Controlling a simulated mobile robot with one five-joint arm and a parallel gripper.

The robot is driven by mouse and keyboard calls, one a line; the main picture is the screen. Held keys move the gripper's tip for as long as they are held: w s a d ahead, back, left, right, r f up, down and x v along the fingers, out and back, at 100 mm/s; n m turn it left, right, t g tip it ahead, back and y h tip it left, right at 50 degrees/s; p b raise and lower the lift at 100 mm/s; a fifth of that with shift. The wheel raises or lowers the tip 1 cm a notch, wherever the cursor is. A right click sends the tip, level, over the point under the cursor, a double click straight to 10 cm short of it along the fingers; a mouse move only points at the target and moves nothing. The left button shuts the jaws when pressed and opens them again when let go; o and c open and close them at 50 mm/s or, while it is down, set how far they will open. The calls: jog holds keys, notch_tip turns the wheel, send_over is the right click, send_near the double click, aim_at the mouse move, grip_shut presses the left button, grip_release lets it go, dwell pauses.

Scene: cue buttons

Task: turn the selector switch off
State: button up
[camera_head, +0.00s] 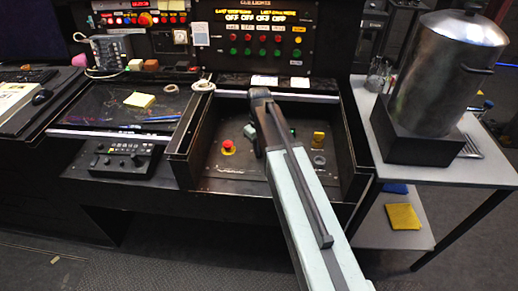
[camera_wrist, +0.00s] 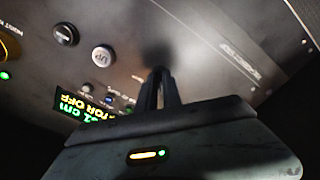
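In the wrist view my gripper (camera_wrist: 160,74) shows as two dark fingers close together, with nothing visible between them. They point at a grey panel (camera_wrist: 210,65), and a dark blurred patch lies on the panel just beyond the tips. I cannot tell which control is the selector switch. In the head view my arm reaches over the recessed console box; my fingertips cannot be made out there.
The console box (camera_head: 180,158) has raised side walls. Inside are a red button (camera_head: 228,148) and a yellow control (camera_head: 319,138). A lit panel (camera_head: 255,38) with several buttons stands behind. A side table (camera_head: 470,174) with a large metal pot (camera_head: 447,75) is at the right.

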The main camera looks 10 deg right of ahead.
jog(key=o, duration=0.3)
jog(key=shift+r, duration=0.15)
notch_tip(320, 180, up, 8)
jog(key=p, duration=0.7)
jog(key=shift+f+p, duration=0.25)
jog(key=shift+p, duration=0.15)
jog(key=shift+r+p, duration=0.3)
jog(key=s+r+m+p, duration=0.2)
jog(key=s+m, duration=0.3)
jog(key=s, duration=1)
jog(key=shift+r+m+p, duration=0.3)
jog(key=shift+r+p, duration=0.1)
